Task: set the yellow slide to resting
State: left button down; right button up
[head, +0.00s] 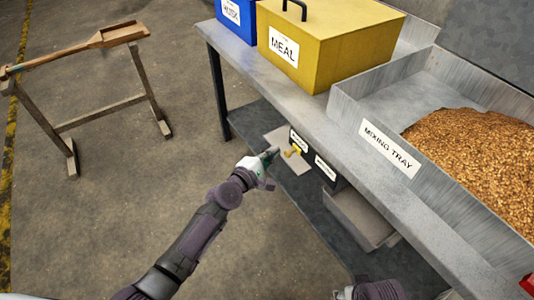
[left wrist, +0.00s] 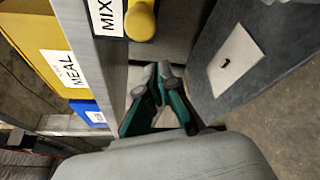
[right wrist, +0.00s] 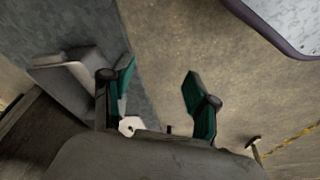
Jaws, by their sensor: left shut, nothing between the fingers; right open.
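The yellow slide (head: 292,151) shows as a small yellow knob on a dark panel under the bench, by the nearer-left of two white labels (head: 299,141). The second label (head: 325,168) is to its right; its words are too small to read. In the left wrist view the rounded yellow knob (left wrist: 140,20) is beside a label reading "MIX", cut off by the frame. My left gripper (head: 272,153) is shut and empty, just left of the knob; its fingertips (left wrist: 157,70) appear apart from it. My right gripper (right wrist: 158,75) is open and empty, over the floor.
The bench above carries a yellow MEAL box (head: 325,50), a blue box (head: 237,18) and the mixing tray (head: 365,125) of grain. A grey bin (head: 360,217) is below the panel. A wooden stand (head: 100,115) is at left; open floor lies between.

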aim_at(292, 152)
pick_arm(q)
jog(key=shift+s+d+r+p, duration=0.3)
jog(key=shift+s+d+p, duration=0.1)
jog(key=shift+s, duration=0.1)
jog(key=shift+s+d+r+p, duration=0.25)
jog(key=shift+s+d+r, duration=0.05)
jog(key=shift+s+d, duration=0.15)
pick_arm(e)
jog(key=shift+s+f, duration=0.25)
jog(key=shift+f, duration=1.15)
jog(key=shift+s+f, duration=0.2)
jog(key=shift+f, duration=1.2)
